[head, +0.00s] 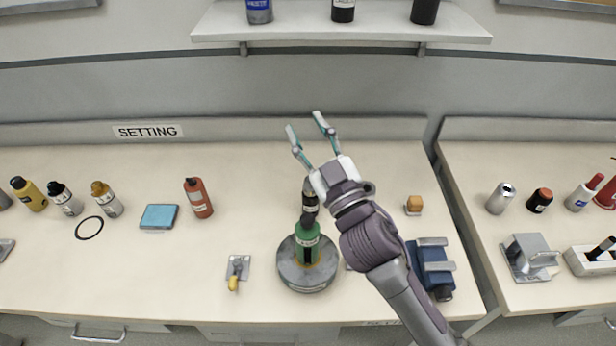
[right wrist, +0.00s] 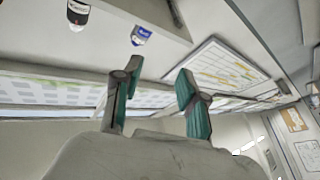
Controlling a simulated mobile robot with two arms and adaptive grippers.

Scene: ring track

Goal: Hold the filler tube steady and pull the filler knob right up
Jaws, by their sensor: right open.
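In the head view, a green upright body (head: 307,245) with a dark top (head: 308,220) stands on a round grey base (head: 307,276) at the front middle of the bench. I cannot tell for certain which part is the filler tube or the knob. A dark bottle-like thing (head: 310,192) shows just behind it, partly hidden. My right gripper (head: 303,120) is open and empty, raised beyond these things and pointing at the back wall. Its two spread fingers also show in the right wrist view (right wrist: 158,68). My left gripper is not in view.
A small grey plate with a yellow handle (head: 236,272) lies left of the base. A blue clamp-like block (head: 433,268) stands to the right, beside my right arm. A red bottle (head: 198,198) and blue pad (head: 159,217) are farther left. A shelf (head: 340,27) with bottles hangs above.

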